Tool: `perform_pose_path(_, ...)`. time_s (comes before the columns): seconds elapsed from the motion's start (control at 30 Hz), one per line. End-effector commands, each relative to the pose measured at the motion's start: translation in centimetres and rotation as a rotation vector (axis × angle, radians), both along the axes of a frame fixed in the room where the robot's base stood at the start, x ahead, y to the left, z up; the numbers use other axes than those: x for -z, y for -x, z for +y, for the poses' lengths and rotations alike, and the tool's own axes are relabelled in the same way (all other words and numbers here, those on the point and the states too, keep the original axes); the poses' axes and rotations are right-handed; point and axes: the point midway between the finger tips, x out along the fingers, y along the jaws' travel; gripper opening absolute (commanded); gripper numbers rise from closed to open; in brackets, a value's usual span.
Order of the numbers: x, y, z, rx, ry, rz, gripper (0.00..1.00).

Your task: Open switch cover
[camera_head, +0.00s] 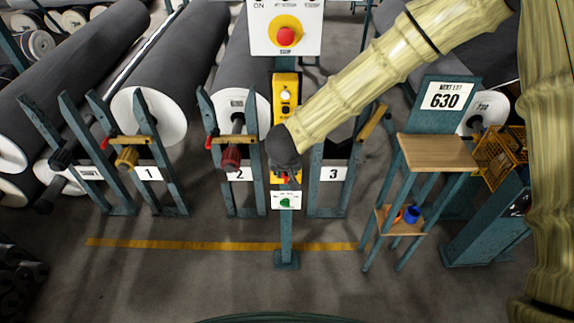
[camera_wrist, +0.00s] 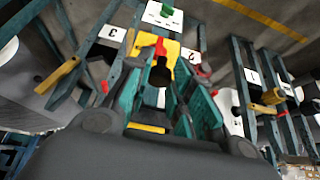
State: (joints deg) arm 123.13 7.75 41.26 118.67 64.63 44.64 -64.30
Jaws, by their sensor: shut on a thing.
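A yellow switch box (camera_head: 287,88) stands on a teal post in the head view. My dark gripper (camera_head: 285,172) is at its lower end and covers much of it. In the wrist view, the yellow box (camera_wrist: 172,52) shows upside down beyond the teal fingers of my gripper (camera_wrist: 165,95). A black round part (camera_wrist: 161,72) and a small red part (camera_wrist: 160,46) are at the box ahead of the fingers. My gripper is shut on what seems to be the switch cover, whose outline is mostly hidden between the fingers. I cannot tell how far the cover is raised.
A white panel with a red button (camera_head: 286,37) is above the box. A green switch plate (camera_head: 286,201) is below it. Grey rolls (camera_head: 180,45) in teal stands are at left. A wooden-topped stand (camera_head: 436,151) is at right. The floor in front is clear.

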Motion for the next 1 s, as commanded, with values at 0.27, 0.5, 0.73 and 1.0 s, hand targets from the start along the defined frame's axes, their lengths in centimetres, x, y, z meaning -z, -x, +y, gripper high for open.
perform_pose_path(0.27,0.1,0.1,-0.1,0.000,0.001,0.003,0.45)
perform_pose_path(0.5,0.1,0.1,-0.1,0.000,0.001,0.002,0.45)
perform_pose_path(0.73,-0.9,0.5,-0.1,0.000,0.001,0.001,0.45)
perform_pose_path(1.0,-4.2,2.3,-0.3,0.000,0.001,-0.001,0.45)
